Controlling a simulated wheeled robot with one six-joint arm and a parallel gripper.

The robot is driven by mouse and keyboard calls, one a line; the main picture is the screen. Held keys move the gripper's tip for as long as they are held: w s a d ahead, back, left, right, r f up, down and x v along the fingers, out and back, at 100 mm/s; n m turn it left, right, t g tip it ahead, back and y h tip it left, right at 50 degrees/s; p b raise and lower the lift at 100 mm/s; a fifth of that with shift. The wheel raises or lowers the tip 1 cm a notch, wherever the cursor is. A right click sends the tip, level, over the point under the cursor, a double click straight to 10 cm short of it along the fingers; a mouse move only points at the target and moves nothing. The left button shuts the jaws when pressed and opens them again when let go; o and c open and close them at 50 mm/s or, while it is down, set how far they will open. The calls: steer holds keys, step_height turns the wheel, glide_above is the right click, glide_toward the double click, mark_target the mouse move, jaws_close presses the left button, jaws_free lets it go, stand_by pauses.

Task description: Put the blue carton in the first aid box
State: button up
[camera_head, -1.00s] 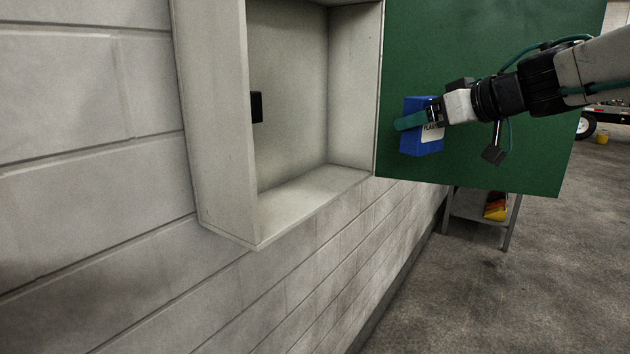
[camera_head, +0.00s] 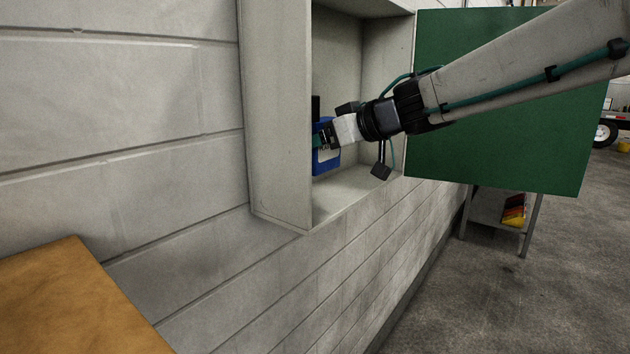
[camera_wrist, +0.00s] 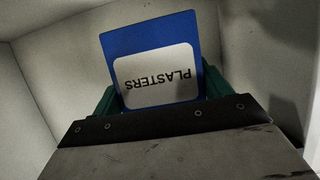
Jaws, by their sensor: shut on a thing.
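The first aid box (camera_head: 275,115) is a pale grey open cabinet on the block wall, with its green door (camera_head: 505,100) swung open to the right. My gripper (camera_head: 322,142) reaches into the cabinet opening. It is shut on the blue carton (camera_head: 320,163), and the box's left side wall partly hides both. In the wrist view the blue carton (camera_wrist: 150,40) has a white label reading PLASTERS, upside down, between green fingers. The cabinet's pale inner walls surround it there. I cannot tell whether the carton touches the cabinet floor.
A wooden surface (camera_head: 80,300) shows at the lower left. A metal stand (camera_head: 500,218) with red and yellow items stands below the door. The concrete floor (camera_head: 500,300) at lower right is clear. A small black part (camera_head: 315,105) is inside the cabinet's left edge.

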mark_target(323, 173)
step_height(323, 173, down, 7)
steer(key=shift+r, duration=0.15)
stand_by(0.4)
steer(key=o, duration=1)
steer(key=shift+s+d+r, duration=0.15)
steer(key=shift+d, duration=0.05)
steer(key=v, duration=1.1)
steer(key=shift+s+d+r, duration=0.15)
steer(key=shift+r, duration=0.05)
